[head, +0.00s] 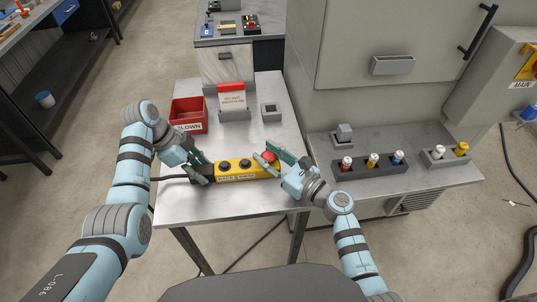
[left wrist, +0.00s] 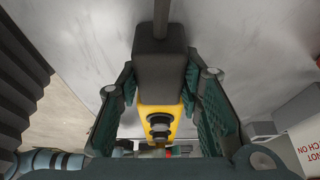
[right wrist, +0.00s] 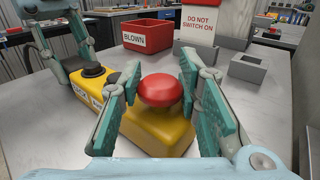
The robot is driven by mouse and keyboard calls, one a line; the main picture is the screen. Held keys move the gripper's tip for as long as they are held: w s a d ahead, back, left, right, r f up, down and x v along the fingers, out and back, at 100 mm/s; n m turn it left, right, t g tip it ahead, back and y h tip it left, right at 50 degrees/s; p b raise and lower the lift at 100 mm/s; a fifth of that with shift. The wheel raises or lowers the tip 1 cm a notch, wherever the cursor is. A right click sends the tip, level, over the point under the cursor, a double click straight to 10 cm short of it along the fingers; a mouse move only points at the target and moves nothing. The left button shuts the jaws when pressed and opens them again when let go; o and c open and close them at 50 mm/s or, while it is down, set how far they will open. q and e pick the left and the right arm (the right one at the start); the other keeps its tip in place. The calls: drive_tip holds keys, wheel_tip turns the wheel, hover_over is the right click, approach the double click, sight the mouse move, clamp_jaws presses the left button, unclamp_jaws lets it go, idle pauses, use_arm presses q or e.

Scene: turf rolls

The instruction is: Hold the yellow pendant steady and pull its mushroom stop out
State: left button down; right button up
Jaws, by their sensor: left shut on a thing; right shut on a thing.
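The yellow pendant (head: 236,173) lies on the grey table, with black buttons along its top and a black sleeve (left wrist: 160,70) at its cable end. My left gripper (head: 203,168) is shut on the pendant at that sleeve end, one finger on each side. The red mushroom stop (right wrist: 160,91) sits at the pendant's other end; it also shows in the head view (head: 269,157). My right gripper (right wrist: 159,80) is shut on the mushroom stop, its green pads on either side of the red cap. Whether the stop is in or out is not clear.
Behind the pendant stand a red BLOWN bin (head: 188,115), a red-and-white sign (head: 232,98) in a grey holder and a grey socket block (head: 271,112). To the right, a lower bench (head: 430,182) bears a rack (head: 370,171) of coloured pieces beside a cabinet.

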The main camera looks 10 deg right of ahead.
use_arm(q)
drive_tip(key=shift+f, duration=0.1)
use_arm(e)
drive_tip(key=shift+r, duration=0.9)
clamp_jaws()
drive_tip(key=o, duration=1.2)
unclamp_jaws()
drive_tip(key=shift+d, duration=0.1)
drive_tip(key=v, duration=1.2)
drive_tip(key=shift+s, duration=0.1)
use_arm(q)
drive_tip(key=c, duration=1.1)
unclamp_jaws()
drive_tip(key=shift+o, duration=0.2)
